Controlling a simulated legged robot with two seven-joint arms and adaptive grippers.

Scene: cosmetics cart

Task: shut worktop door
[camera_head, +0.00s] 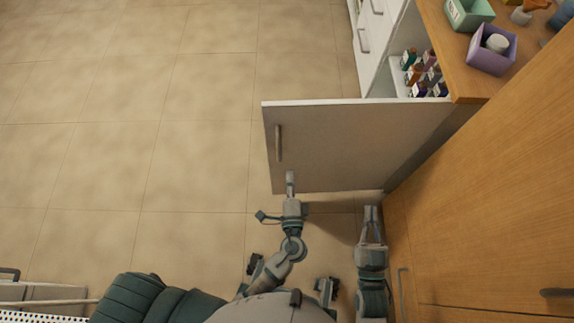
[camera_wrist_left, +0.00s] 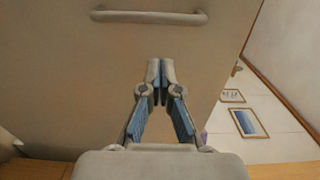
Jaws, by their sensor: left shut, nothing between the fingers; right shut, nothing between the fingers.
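The worktop door (camera_head: 340,150) stands wide open in the head view, reaching left from the cabinet. Its bar handle (camera_head: 278,143) is near the free left end, and it also shows at the top of the left wrist view (camera_wrist_left: 150,16). My left gripper (camera_head: 290,177) is shut and empty, its tips over the door's near edge, to the right of and below the handle. In the left wrist view my left gripper (camera_wrist_left: 161,68) points at the door's flat face; I cannot tell whether it touches. My right gripper (camera_head: 370,212) is shut and empty, between the door and the wooden front.
Several small bottles (camera_head: 414,72) stand in the opened compartment. A purple box (camera_head: 491,50) and a green box (camera_head: 468,13) sit on the wooden worktop (camera_head: 445,48). A large wooden front (camera_head: 480,200) bounds the right side. The tiled floor (camera_head: 150,110) at left is clear.

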